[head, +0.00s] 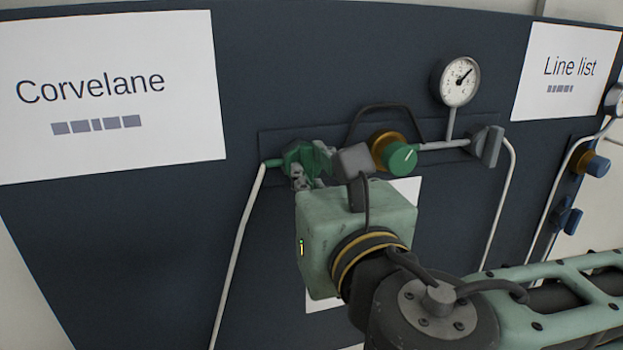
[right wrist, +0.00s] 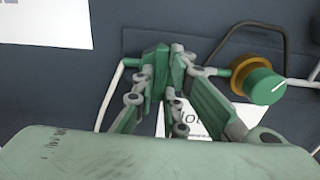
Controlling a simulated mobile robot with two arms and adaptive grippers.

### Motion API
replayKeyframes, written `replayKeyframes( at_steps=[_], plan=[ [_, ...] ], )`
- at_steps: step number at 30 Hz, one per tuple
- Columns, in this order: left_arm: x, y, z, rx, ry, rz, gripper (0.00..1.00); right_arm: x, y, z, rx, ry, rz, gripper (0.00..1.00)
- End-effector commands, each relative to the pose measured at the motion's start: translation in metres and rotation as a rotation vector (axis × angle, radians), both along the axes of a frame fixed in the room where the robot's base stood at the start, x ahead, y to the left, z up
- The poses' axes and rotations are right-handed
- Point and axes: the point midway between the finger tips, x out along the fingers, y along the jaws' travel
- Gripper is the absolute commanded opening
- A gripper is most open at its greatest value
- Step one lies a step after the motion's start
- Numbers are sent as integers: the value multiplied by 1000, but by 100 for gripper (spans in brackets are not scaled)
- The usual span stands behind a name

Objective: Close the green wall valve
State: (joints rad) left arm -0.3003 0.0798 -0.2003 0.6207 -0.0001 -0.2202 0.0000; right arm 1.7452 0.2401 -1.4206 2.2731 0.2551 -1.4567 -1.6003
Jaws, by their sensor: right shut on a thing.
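The green wall valve (head: 296,156) sits at the left end of a short pipe run on the dark wall panel, where a white pipe comes up from below. My right gripper (head: 313,168) reaches it from the lower right and is shut on it. In the right wrist view, the fingertips (right wrist: 168,72) close around the green valve (right wrist: 153,62). The fingers and the gripper body hide much of the valve, so its exact handle angle is hard to tell. My left gripper is not in view.
Close on the right are a brass regulator with a green knob (head: 402,158), a dial gauge (head: 458,81) and a grey valve (head: 487,146). A black hose (head: 380,107) arches above. Signs reading "Corvelane" (head: 110,120) and "Line list" (head: 567,100) flank the fittings.

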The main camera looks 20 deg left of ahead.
Motion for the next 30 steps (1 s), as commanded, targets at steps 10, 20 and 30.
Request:
replayKeyframes(
  at_steps=[10,20,30],
  plan=[
    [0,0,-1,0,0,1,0,-1,0,-5,-27,-4,2,0],
    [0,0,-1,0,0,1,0,-1,1,-4,-25,-5,3,24],
    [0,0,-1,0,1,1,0,0,0,-1,-20,-8,1,30]
  ],
)
